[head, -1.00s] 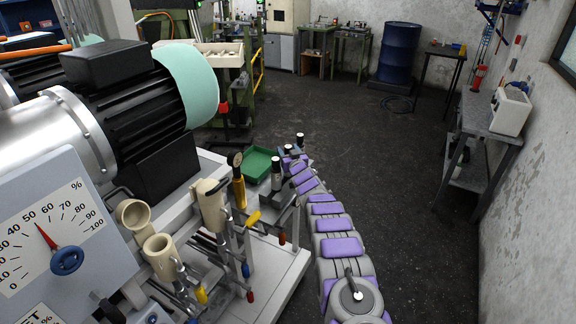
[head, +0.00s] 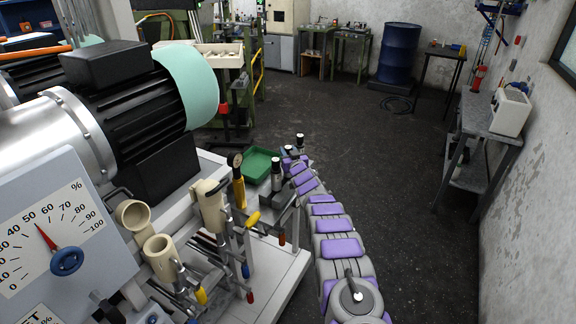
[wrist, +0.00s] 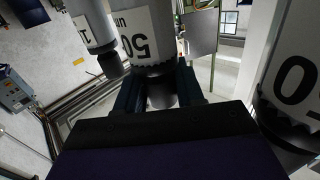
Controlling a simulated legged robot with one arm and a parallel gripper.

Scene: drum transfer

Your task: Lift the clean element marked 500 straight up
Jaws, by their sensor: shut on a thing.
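In the wrist view, my gripper (wrist: 158,90) is shut on the dark lower part of a white-labelled cylindrical element (wrist: 150,38). Its label reads upside down, with a 5 and a 0 showing; the rest of the number is turned out of sight. A second labelled element (wrist: 92,22) stands just left of it, and a third (wrist: 295,75) is close at the right edge with a large 0 showing. In the head view, small black-topped elements (head: 276,172) stand near the end of my arm. My gripper is not clearly visible there, and I cannot tell whether the held element is clear of its support.
A green tray (head: 259,163) lies beside the elements. Cream cups (head: 160,250) and valve handles crowd the bench left of my arm. A big motor (head: 120,100) stands behind them. The floor to the right is open up to a grey side table (head: 480,115).

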